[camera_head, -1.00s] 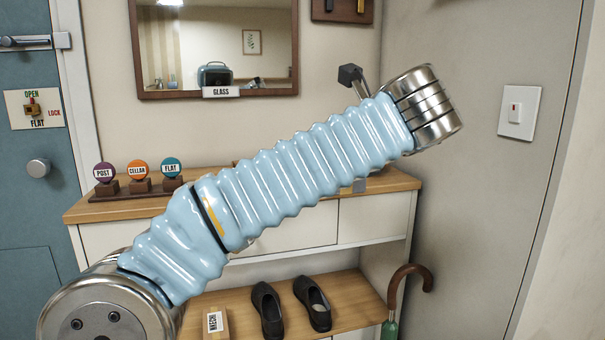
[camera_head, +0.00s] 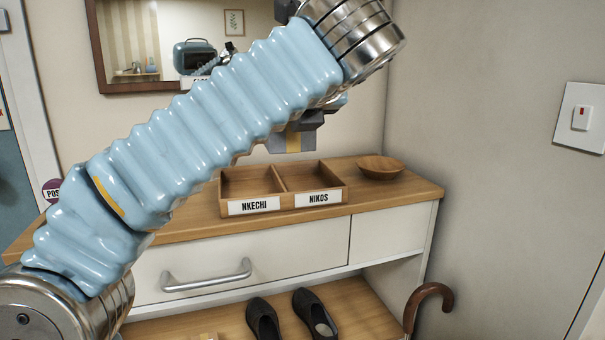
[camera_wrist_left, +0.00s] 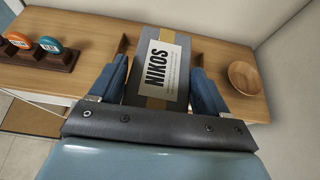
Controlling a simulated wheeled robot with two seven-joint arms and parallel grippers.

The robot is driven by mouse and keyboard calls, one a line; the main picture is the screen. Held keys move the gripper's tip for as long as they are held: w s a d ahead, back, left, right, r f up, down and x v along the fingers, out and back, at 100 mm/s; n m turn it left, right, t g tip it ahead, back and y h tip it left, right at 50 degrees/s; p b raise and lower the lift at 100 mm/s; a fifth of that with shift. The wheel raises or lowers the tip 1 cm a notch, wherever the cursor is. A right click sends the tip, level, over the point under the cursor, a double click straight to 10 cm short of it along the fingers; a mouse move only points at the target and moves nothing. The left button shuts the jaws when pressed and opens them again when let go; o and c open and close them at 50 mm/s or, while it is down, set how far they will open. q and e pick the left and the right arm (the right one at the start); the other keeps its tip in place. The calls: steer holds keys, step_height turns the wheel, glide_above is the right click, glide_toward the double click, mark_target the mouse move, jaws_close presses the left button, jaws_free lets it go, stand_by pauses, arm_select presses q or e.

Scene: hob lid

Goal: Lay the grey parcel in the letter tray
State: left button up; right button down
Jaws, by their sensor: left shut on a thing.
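My left gripper (camera_wrist_left: 158,95) is shut on the grey parcel (camera_wrist_left: 142,83), which has a tan band and a label reading NIKOS. In the head view the parcel (camera_head: 293,142) shows partly below my left arm, held above the letter tray. The wooden letter tray (camera_head: 345,186) stands on the cabinet top and has two compartments, labelled NKECHI on the left and NIKOS on the right. Both compartments look empty where they show. In the left wrist view the parcel hides most of the tray. My right gripper is not in view.
A round wooden bowl (camera_head: 381,168) stands right of the tray, close to the wall. Labelled round knobs on a stand (camera_wrist_left: 38,54) are at the left. A mirror (camera_head: 150,84) hangs behind. Black shoes (camera_head: 313,315) sit on the lower shelf.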

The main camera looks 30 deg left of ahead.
arm_select(q)
steer(key=w+a+f, duration=0.1)
steer(key=w+f, duration=0.3)
steer(key=w+a+f, duration=0.1)
steer(key=w+f, duration=0.3)
steer(key=w+a+f, duration=0.1)
steer(key=w+f, duration=0.3)
steer(key=shift+a, duration=0.1)
steer(key=shift+f, duration=0.15)
steer(key=shift+f, duration=0.15)
steer(key=o, duration=0.9)
steer(key=shift+c, duration=0.2)
